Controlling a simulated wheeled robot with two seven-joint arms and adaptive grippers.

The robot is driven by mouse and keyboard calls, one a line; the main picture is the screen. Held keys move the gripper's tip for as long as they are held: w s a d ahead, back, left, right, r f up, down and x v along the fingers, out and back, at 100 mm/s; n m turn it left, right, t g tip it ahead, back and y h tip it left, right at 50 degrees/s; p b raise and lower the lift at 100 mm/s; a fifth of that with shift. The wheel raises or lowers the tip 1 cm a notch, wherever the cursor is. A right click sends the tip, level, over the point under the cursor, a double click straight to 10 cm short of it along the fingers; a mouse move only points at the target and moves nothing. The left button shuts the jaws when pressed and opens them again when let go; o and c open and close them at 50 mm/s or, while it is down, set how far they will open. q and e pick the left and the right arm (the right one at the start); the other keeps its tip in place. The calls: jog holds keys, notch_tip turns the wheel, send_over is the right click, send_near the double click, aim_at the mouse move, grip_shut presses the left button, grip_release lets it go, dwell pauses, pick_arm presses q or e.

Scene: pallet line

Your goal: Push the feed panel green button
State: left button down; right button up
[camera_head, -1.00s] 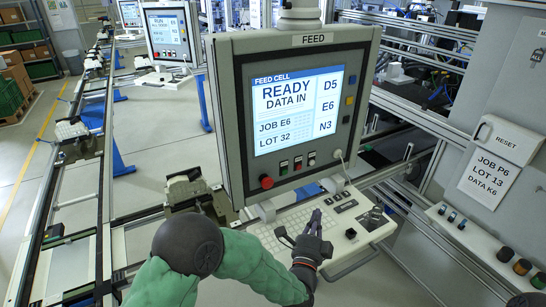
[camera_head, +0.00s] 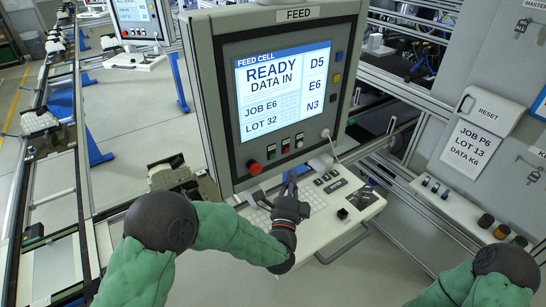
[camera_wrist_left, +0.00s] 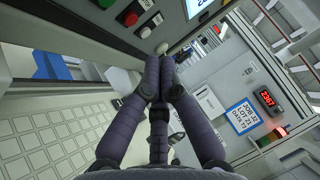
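The feed panel (camera_head: 222,120) is a grey box with a lit screen, reading READY DATA IN. The green button (camera_wrist_left: 105,4) also shows at the top edge of the left wrist view. My left gripper (camera_head: 290,176) is below the button row, over the keyboard shelf and apart from the button. In the left wrist view its fingertips (camera_wrist_left: 160,60) meet with nothing seen between them. My right gripper is out of view.
A white plug with a cable (camera_head: 326,133) is at the panel's right. The keyboard shelf (camera_head: 335,215) juts out below. A RESET cabinet (camera_head: 491,112) stands at the right.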

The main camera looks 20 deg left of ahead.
aim_at(273, 156)
pick_arm(q)
jog(key=w+a+b, duration=0.1)
jog(key=w+a, duration=0.3)
jog(key=a, duration=0.1)
jog(key=shift+a, duration=0.25)
jog(key=shift+w, duration=0.1)
dwell(1.3)
jog(key=shift+w+a+b, duration=0.25)
jog(key=shift+a+b, duration=0.05)
jog(key=shift+b, duration=0.25)
jog(key=shift+w+a+b, duration=0.3)
jog(key=shift+a+b, duration=0.05)
jog(key=shift+a, duration=0.05)
dwell(0.7)
jog(key=shift+s+d, duration=0.55)
jog(key=shift+d, duration=0.15)
